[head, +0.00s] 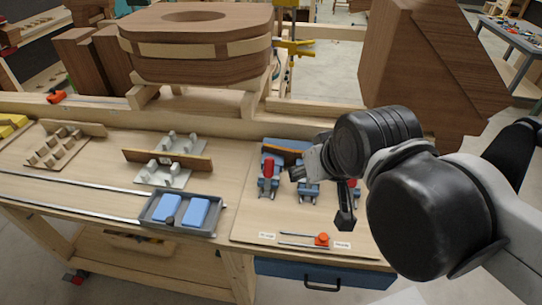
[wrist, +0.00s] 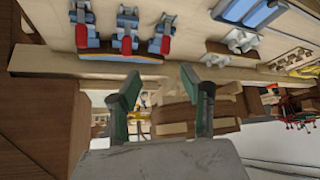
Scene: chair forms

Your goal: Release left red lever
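The left red lever (head: 268,168) stands upright on a blue clamp (head: 267,190) at the left of the clamp row. In the wrist view, turned about upside down, that red lever (wrist: 165,45) is the rightmost of the row. A middle clamp (head: 308,190) and a right red lever (head: 357,193) are partly hidden by my gripper in the head view. My gripper (head: 321,196) is to the right of the left lever, apart from it. In the wrist view my gripper (wrist: 160,84) has its two fingers spread with nothing between them.
A curved brown strip (wrist: 120,58) lies along the clamps. A grey tray (head: 184,228) with blue blocks and pale fixtures (head: 165,172) stand to the left. An orange-knobbed slider (head: 321,240) is at the front edge. Large wooden forms (head: 195,55) stand behind the bench.

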